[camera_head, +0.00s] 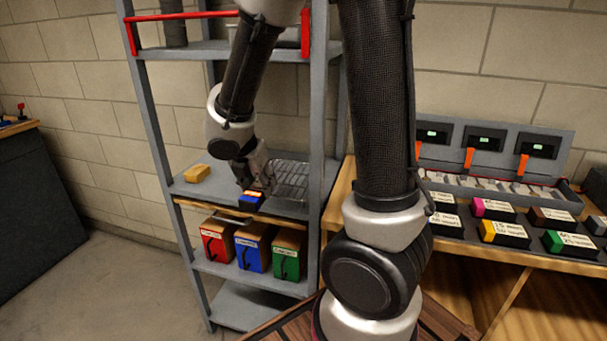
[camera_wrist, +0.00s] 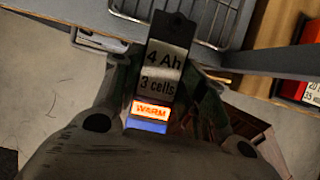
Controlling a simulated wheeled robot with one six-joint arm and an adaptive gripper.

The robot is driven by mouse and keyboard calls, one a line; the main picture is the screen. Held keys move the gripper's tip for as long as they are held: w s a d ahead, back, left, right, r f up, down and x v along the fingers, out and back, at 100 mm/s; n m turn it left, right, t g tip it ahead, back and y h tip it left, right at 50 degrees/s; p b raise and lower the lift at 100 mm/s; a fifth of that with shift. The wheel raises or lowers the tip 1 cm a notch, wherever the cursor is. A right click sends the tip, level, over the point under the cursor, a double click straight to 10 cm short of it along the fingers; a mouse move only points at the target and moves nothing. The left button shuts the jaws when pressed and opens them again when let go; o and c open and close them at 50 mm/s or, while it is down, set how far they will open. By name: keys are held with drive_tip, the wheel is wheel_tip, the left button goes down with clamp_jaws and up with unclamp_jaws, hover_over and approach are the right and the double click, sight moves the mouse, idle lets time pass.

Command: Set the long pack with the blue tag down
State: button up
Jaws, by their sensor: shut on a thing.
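My gripper (camera_head: 248,178) is shut on a dark long pack with a blue tag (camera_head: 251,199), at the front edge of the grey middle shelf (camera_head: 215,187). In the wrist view the pack (camera_wrist: 165,68) lies between my two fingers (camera_wrist: 165,92). Its label reads "4 Ah 3 cells", with a lit orange "WARM" strip and the blue tag at the near end. Its far end overlaps the shelf in that view, and its near end is over the floor. I cannot tell whether it touches the shelf.
A wire rack (camera_head: 290,178) is right of the pack and a tan block (camera_head: 197,173) is to the left. Red (camera_head: 218,240), blue (camera_head: 252,247) and green (camera_head: 288,255) bins stand below. The bench at right holds chargers (camera_head: 485,142) and several tagged packs (camera_head: 500,233).

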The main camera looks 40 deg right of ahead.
drive_tip(key=w+d, duration=0.3)
drive_tip(key=d, duration=0.2)
drive_tip(key=w+d, duration=0.4)
drive_tip(key=d, duration=0.1)
drive_tip(key=w+d, duration=0.3)
drive_tip(key=d, duration=0.1)
drive_tip(key=shift+w+d+f, duration=0.1)
drive_tip(key=shift+w+d, duration=0.15)
drive_tip(key=shift+d, duration=0.15)
drive_tip(key=shift+f, duration=1.7)
drive_tip(key=shift+f, duration=0.15)
drive_tip(key=o, duration=1.3)
